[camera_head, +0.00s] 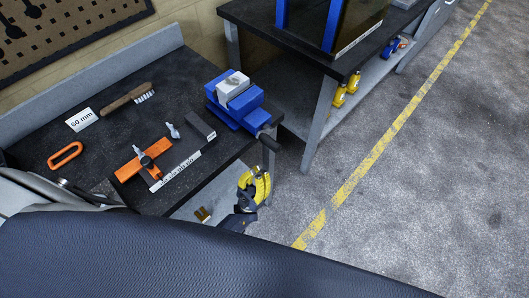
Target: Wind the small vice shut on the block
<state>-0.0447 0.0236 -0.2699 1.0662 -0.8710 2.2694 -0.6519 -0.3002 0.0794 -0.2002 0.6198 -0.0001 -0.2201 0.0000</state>
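The small vice (223,110) is blue and stands at the right end of the dark workbench. A pale grey block (233,83) sits at its jaws, among the blue parts. I cannot tell whether the jaws touch it. The vice's dark screw end and handle (268,138) stick out past the bench's right edge. My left arm comes in at the left edge, with what looks like my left gripper (80,193) low over the near left of the bench, well away from the vice. Its fingers are too small and dark to read. My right gripper is not in view.
An orange clamp (130,170), a dark angled piece (199,128), a brush (126,99), a "60 mm" card (81,119) and an orange loop (65,156) lie on the workbench (60,98). A yellow and black object (255,185) is below its right edge. Another bench (300,50) stands behind.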

